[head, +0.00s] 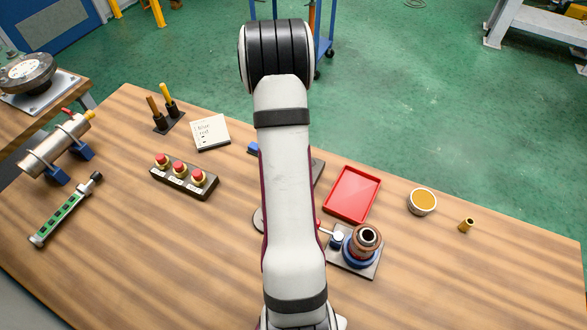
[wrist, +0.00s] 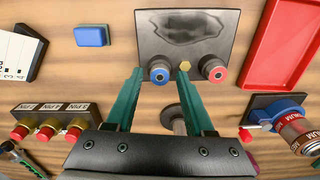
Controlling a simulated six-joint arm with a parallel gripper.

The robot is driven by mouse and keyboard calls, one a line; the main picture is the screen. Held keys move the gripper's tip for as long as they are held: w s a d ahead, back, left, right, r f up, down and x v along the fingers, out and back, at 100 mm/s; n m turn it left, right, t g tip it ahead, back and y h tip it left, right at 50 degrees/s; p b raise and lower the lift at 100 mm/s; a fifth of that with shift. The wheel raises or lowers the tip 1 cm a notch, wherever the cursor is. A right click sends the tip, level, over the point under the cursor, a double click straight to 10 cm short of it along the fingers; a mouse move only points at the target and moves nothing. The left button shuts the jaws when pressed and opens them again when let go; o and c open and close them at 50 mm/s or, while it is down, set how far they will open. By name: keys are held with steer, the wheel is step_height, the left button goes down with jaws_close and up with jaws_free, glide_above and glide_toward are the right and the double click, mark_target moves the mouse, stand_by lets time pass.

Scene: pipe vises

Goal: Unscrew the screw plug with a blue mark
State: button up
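In the head view my arm hides the gripper and both plugs.
A red tray (head: 352,195) and a vise with a copper-coloured pipe (head: 365,240) stand on the right. A blue block (wrist: 92,36) lies left of the plate. A row of red buttons (head: 183,180) is further left. A bowl (head: 422,202) and a brass fitting (head: 466,225) lie far right.

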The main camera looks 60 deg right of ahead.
steer(key=m, duration=1.6)
steer(key=shift+m, duration=0.4)
steer(key=m, duration=0.4)
steer(key=shift+m, duration=0.4)
steer(key=m, duration=0.7)
